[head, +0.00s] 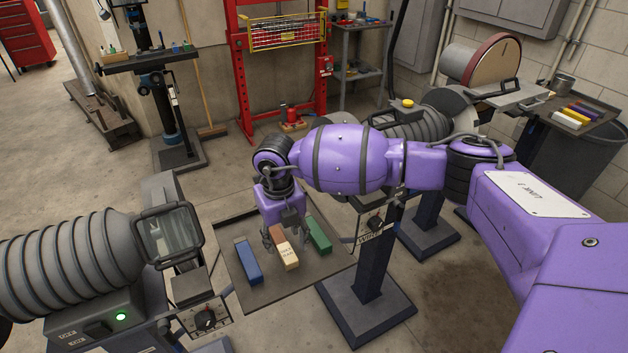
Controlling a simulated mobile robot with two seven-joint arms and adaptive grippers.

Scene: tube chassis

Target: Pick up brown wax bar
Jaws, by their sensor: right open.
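The brown wax bar (277,233) lies on a dark flat tray (290,284) below the middle of the head view. Only part of it shows, behind a cream bar (288,258) and under my right gripper. My right gripper (282,236) points down at the brown bar from the purple arm. It is open, with its fingers close around the bar's visible end. I cannot tell whether they touch it. My left gripper is not in view.
A blue bar (248,262) lies left of the cream bar and a green bar (318,236) right of it. Grinding machines stand left and right of the tray. Coloured bars (575,114) lie on a bench at the far right. Concrete floor shows behind the tray.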

